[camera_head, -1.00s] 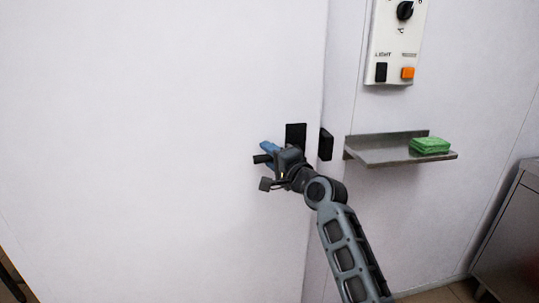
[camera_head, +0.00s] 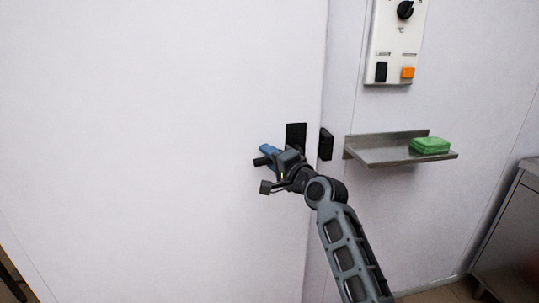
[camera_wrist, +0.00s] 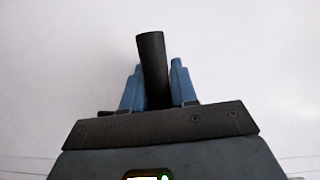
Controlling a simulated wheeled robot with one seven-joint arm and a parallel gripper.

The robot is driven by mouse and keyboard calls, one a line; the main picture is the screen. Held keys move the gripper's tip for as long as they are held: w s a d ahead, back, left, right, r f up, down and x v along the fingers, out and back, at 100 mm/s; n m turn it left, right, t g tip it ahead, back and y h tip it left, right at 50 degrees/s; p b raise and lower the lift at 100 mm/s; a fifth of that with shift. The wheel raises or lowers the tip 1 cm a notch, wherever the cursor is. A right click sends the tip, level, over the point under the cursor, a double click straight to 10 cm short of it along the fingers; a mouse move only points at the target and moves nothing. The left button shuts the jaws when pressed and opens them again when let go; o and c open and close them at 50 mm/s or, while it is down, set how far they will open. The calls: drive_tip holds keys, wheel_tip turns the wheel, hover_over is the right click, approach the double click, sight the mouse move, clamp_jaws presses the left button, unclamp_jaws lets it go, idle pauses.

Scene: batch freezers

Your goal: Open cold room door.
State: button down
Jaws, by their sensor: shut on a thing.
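The white cold room door (camera_head: 150,150) fills the left and middle of the head view. Its black handle plate (camera_head: 296,133) sits near the door's right edge, partly behind my gripper. My gripper (camera_head: 268,153) is at the handle, with its blue fingers around the dark handle bar (camera_head: 260,161). In the wrist view the dark handle bar (camera_wrist: 152,65) stands between the two blue fingers (camera_wrist: 155,88), which are shut on it. The white door surface (camera_wrist: 250,60) lies behind. The door's right edge looks close to the frame; I cannot tell whether there is a gap.
A black catch (camera_head: 326,144) is on the frame right of the door. A metal shelf (camera_head: 375,153) with a green sponge (camera_head: 430,145) juts from the wall. A control panel (camera_head: 394,45) hangs above. A metal cabinet (camera_head: 508,235) stands at the right.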

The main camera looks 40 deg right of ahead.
wheel_tip(320, 180, down, 2)
drive_tip(key=n+g, duration=0.1)
drive_tip(key=n, duration=0.1)
drive_tip(key=shift+s+d+n, duration=0.1)
drive_tip(key=shift+d+n, duration=0.05)
drive_tip(key=shift+n, duration=0.15)
drive_tip(key=shift+s+d+f+n+g+p, duration=0.25)
drive_tip(key=shift+f+n+g, duration=0.15)
drive_tip(key=shift+f+n, duration=0.3)
drive_tip(key=shift+s+d+f+n+g+p, duration=0.1)
drive_tip(key=shift+d+f+n+g+p, duration=0.25)
drive_tip(key=shift+f+n, duration=0.3)
drive_tip(key=shift+a, duration=0.1)
